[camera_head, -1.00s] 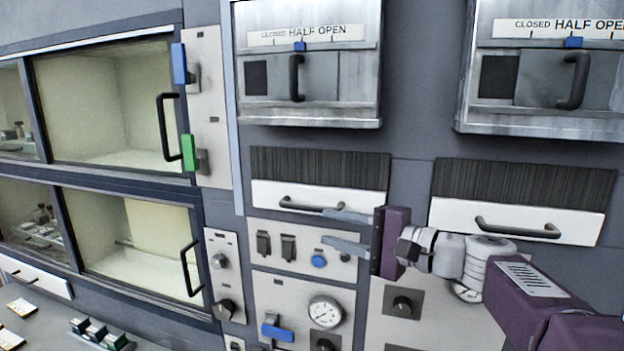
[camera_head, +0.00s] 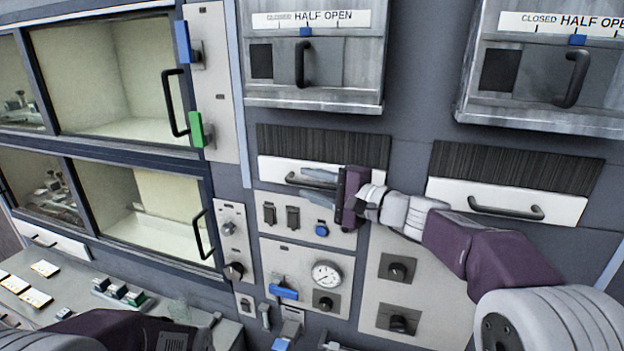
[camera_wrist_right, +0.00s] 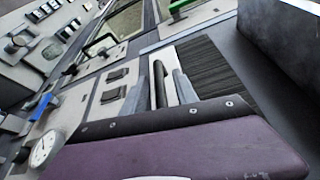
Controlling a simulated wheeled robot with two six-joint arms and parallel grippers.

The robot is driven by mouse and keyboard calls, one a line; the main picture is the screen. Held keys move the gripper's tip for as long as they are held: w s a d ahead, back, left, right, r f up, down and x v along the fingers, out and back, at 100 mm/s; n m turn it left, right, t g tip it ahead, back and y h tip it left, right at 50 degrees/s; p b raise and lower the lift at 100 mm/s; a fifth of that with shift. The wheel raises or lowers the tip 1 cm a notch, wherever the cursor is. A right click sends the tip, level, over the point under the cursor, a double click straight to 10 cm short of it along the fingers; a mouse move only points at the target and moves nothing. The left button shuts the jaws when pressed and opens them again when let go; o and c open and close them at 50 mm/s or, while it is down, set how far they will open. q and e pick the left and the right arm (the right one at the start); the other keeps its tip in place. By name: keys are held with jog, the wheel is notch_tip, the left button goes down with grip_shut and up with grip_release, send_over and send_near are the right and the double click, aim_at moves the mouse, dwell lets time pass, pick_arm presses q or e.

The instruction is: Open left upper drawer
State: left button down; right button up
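The left upper drawer has a white front (camera_head: 268,170) with a dark bar handle (camera_head: 292,180), below a dark ribbed panel. It looks shut, flush with the wall. My right gripper (camera_head: 318,180) reaches it from the right, at the right part of the handle. Its two grey fingers are apart, one above and one below the bar. In the right wrist view the dark handle (camera_wrist_right: 158,82) lies between the fingers, with small gaps showing. Part of my left arm shows at the lower left of the head view; its fingers cannot be made out.
A second white drawer (camera_head: 560,205) is at the right. Two metal hatches (camera_head: 420,75) stand above. A switch panel (camera_head: 270,235) and a gauge (camera_head: 326,274) sit close below my right gripper. Glazed chambers (camera_head: 105,75) are at the left, above a counter with small items.

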jog(key=shift+w+d, duration=0.1)
grip_shut()
dwell(1.2)
